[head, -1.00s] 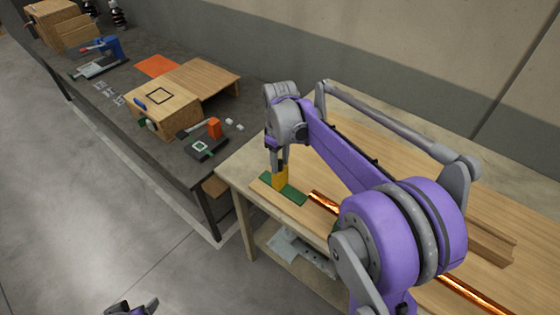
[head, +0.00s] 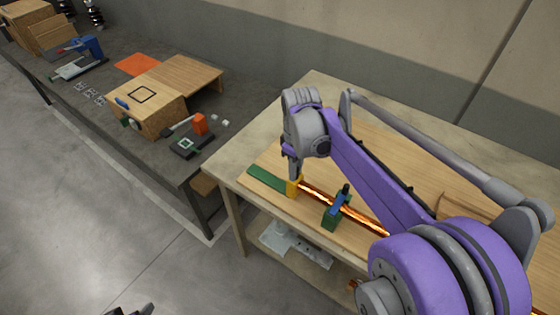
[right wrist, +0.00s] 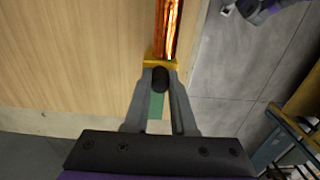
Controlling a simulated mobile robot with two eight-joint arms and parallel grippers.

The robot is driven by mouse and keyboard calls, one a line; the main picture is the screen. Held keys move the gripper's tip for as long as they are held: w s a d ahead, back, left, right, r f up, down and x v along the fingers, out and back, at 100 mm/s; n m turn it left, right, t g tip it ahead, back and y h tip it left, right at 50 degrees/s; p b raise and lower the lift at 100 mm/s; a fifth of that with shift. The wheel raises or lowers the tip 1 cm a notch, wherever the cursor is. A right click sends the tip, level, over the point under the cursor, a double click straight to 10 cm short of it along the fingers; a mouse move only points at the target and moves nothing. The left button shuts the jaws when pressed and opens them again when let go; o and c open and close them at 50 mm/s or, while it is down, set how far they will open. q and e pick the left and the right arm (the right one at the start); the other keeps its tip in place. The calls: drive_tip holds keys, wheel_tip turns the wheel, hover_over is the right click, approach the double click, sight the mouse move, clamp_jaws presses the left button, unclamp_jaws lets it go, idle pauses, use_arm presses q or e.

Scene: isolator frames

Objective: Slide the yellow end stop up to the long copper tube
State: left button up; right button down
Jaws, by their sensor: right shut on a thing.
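The yellow end stop (head: 294,187) stands on a green strip (head: 268,180) at the left end of the wooden board. It also shows in the right wrist view (right wrist: 149,61). My right gripper (head: 295,176) is shut on the end stop, its fingers (right wrist: 160,82) partly covering it. The long copper tube (head: 365,219) runs right from the stop. In the right wrist view the tube's end (right wrist: 168,30) meets the stop, with no gap visible. My left gripper (head: 138,310) barely shows at the bottom edge; its jaws cannot be made out.
A blue clamp on a green block (head: 336,210) holds the tube partway along. A wooden channel piece (head: 465,205) lies behind my right arm. A dark bench (head: 110,125) with boxes and tools stands left. A shelf (head: 290,243) under the table holds grey parts.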

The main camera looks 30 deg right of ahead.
drive_tip(key=c, duration=0.7)
unclamp_jaws()
drive_tip(key=shift+c, duration=0.2)
wheel_tip(320, 180, up, 11)
drive_tip(key=shift+p, duration=0.3)
drive_tip(key=s+a+f+m+t, duration=0.4)
drive_tip(key=s+a+f+t, duration=0.1)
drive_tip(key=s+a+f, duration=0.6)
wheel_tip(320, 180, down, 4)
drive_tip(key=shift+a+r+t, duration=0.25)
drive_tip(key=shift+a+t, duration=0.05)
drive_tip(key=shift+a, duration=0.95)
